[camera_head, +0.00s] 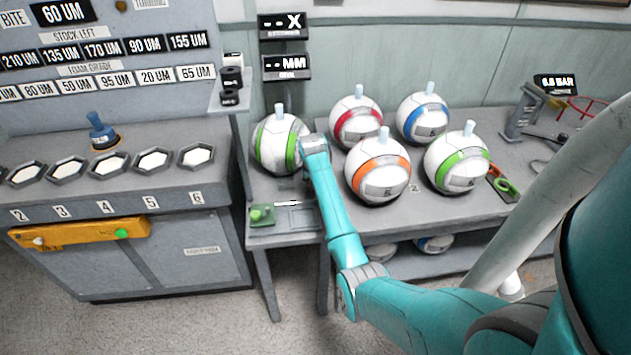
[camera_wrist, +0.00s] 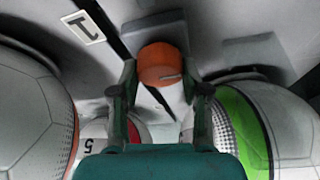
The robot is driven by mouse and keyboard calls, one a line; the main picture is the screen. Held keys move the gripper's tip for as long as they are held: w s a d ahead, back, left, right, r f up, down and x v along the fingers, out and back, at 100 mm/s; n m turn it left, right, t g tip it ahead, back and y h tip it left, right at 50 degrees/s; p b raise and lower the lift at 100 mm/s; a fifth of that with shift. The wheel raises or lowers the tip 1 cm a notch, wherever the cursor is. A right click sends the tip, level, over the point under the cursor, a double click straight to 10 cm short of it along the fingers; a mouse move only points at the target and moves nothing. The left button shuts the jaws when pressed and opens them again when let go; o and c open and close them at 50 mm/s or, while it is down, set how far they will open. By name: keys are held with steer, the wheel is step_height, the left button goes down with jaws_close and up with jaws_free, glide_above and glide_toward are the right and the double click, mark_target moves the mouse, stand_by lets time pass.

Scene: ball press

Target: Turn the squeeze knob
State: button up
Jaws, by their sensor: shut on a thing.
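In the wrist view my gripper (camera_wrist: 162,76) is shut on an orange-brown round knob (camera_wrist: 163,62), with one finger on each side of it. I take this to be the squeeze knob; its marking and its base are mostly hidden. In the head view my wrist is beside the green-banded ball (camera_head: 268,143) on the small stand, and it hides the fingers and the knob. The green-banded ball also shows at the right of the wrist view (camera_wrist: 238,120), close to one finger.
Balls with red (camera_head: 355,122), orange (camera_head: 378,166), blue (camera_head: 422,118) and green (camera_head: 457,162) bands stand on the bench at right. A green button (camera_head: 262,214) is at the stand's front. A blue-handled stamp (camera_head: 101,131) stands on the left bench. Two displays (camera_head: 284,67) show dashes.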

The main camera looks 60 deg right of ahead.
steer(key=m, duration=0.2)
steer(key=m+g, duration=0.1)
steer(key=m, duration=0.1)
steer(key=shift+w+g, duration=0.1)
steer(key=shift+g, duration=0.2)
steer(key=shift+m+g, duration=0.5)
steer(key=shift+m, duration=1)
steer(key=o, duration=1.1)
steer(key=shift+h, duration=0.3)
steer(key=shift+o, duration=0.2)
steer(key=v, duration=1.2)
